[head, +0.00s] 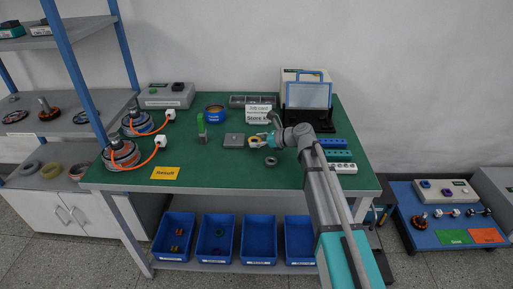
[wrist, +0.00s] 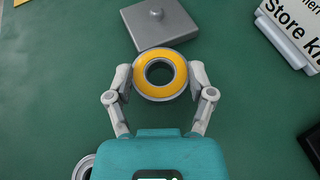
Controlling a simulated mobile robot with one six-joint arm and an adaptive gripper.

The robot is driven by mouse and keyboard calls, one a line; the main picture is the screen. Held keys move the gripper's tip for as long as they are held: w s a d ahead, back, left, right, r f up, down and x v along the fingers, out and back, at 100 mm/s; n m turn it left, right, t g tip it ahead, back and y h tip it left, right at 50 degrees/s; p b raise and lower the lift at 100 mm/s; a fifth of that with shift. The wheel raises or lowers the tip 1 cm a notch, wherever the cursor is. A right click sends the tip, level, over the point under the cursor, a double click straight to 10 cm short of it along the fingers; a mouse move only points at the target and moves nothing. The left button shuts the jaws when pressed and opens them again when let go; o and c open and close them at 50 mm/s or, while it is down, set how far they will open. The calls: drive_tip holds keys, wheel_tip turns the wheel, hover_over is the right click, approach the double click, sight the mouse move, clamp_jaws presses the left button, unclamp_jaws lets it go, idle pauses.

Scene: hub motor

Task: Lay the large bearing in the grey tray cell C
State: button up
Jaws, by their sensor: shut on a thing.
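The large bearing, a ring with an orange-yellow face, a grey rim and an open centre, shows in the wrist view (wrist: 160,95) and small in the head view (head: 254,144). My gripper (wrist: 160,74) is shut on its outer rim, one finger on each side. In the head view my gripper (head: 262,140) is over the middle of the green table. The grey tray (head: 251,104) with its cells is at the table's back, partly hidden behind the white Store kit sign (head: 258,114). I cannot read its cell letters.
A grey square plate with a knob (wrist: 158,24) lies just beyond the bearing. A smaller grey ring (head: 271,160) lies nearer the front. A blue round container (head: 215,114) and a green upright piece (head: 201,127) stand to the left. The front middle of the table is mostly clear.

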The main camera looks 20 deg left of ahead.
drive_tip(key=shift+f+b, duration=0.45)
drive_tip(key=shift+f, duration=0.35)
drive_tip(key=shift+f, duration=0.15)
drive_tip(key=o, duration=1.1)
drive_tip(key=shift+o, duration=0.2)
drive_tip(key=shift+r, duration=0.2)
drive_tip(key=shift+s+d+r+p, duration=0.1)
drive_tip(key=shift+d+r+p, duration=0.25)
drive_tip(key=shift+d, duration=0.15)
drive_tip(key=p+v, duration=0.3)
drive_tip(key=v, duration=0.6)
drive_tip(key=shift+f, duration=0.1)
drive_tip(key=shift+p+v, duration=0.45)
drive_tip(key=shift+v, duration=0.5)
drive_tip(key=shift+f, duration=0.1)
